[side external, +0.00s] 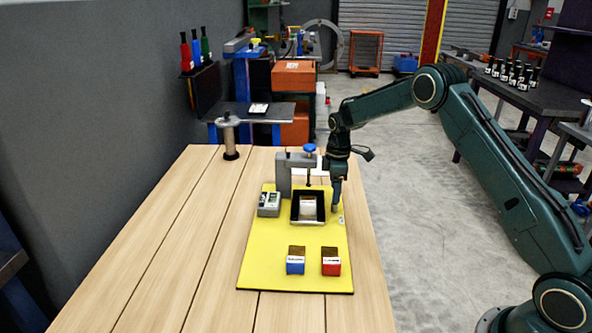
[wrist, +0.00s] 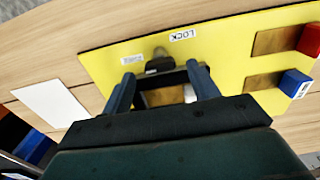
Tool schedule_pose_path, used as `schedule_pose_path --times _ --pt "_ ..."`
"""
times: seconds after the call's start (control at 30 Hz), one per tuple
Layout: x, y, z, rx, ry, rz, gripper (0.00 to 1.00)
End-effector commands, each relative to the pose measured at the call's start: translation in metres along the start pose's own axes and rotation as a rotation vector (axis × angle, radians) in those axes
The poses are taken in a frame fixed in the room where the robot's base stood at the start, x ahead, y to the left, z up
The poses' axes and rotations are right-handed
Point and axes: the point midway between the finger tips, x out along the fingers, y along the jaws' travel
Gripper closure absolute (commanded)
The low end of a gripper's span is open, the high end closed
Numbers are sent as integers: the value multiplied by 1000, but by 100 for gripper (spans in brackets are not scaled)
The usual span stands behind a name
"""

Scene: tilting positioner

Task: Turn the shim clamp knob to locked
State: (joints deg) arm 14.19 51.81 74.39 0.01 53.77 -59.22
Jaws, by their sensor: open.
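In the wrist view a small dark knob (wrist: 160,64) with a grey rounded part behind it sits at the edge of the yellow board (wrist: 115,50). A LOCK label (wrist: 182,35) lies to its upper right, and another label (wrist: 132,59), too small to read, to its left. My gripper (wrist: 160,73) is open, its two fingers on either side of the knob; I cannot tell whether they touch it. In the side view my gripper (side external: 335,208) points down at the board's right edge, beside the black tray (side external: 294,217), and hides the knob.
A grey clamp frame (side external: 284,175) with a blue top knob (side external: 309,148) stands behind the tray. A grey device (side external: 269,204) is left of it. A blue block (side external: 296,266) and a red block (side external: 331,267) sit at the board's front.

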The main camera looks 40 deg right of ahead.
Motion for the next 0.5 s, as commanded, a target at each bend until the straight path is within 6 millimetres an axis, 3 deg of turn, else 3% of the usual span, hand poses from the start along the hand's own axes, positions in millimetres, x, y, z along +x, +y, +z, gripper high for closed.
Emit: schedule_pose_path --times 0.2,0.5 --pt "18 0 0 0 0 -1 40" --pt "22 0 0 0 0 -1 40"
